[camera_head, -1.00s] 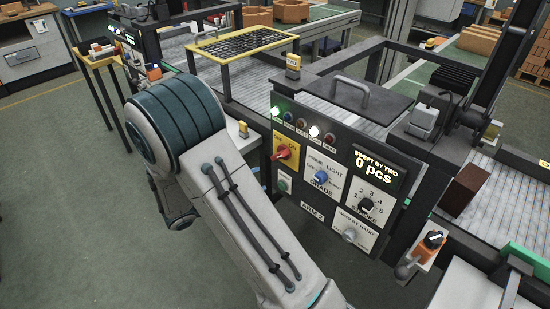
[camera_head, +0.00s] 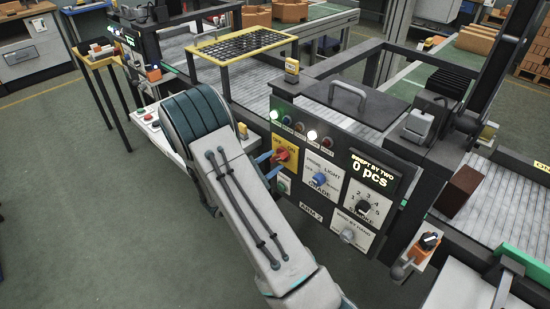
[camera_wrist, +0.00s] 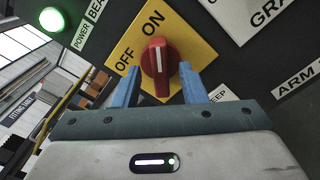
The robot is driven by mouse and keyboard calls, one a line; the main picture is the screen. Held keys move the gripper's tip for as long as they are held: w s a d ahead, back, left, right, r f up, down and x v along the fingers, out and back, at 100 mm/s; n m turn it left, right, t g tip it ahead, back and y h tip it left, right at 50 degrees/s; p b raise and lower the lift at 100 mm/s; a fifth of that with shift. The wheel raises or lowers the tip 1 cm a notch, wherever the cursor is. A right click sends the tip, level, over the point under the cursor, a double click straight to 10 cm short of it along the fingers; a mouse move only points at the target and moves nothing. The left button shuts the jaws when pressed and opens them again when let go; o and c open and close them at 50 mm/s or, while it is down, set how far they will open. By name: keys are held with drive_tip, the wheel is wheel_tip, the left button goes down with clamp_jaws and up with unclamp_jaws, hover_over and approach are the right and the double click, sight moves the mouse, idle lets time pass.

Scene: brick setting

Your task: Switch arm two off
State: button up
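The red switch knob (camera_head: 283,156) sits on a yellow OFF/ON plate on the black ARM 2 panel (camera_head: 312,218). In the wrist view the knob (camera_wrist: 159,62) has its white mark pointing up toward the ON word, with OFF to its left. My gripper (camera_wrist: 160,67) is open, its blue fingers on either side of the knob with visible gaps. In the head view my gripper (camera_head: 269,163) is at the knob's left, partly hidden by my arm. A green lamp (camera_wrist: 52,19) by the POWER label is lit.
Beside the switch are a blue knob (camera_head: 320,179), a black numbered dial (camera_head: 364,206) and a grey knob (camera_head: 348,235). The display (camera_head: 372,174) reads 0 pcs. A brown brick (camera_head: 460,191) lies on the conveyor to the right.

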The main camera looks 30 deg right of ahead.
drive_tip(key=shift+x, duration=0.85)
clamp_jaws()
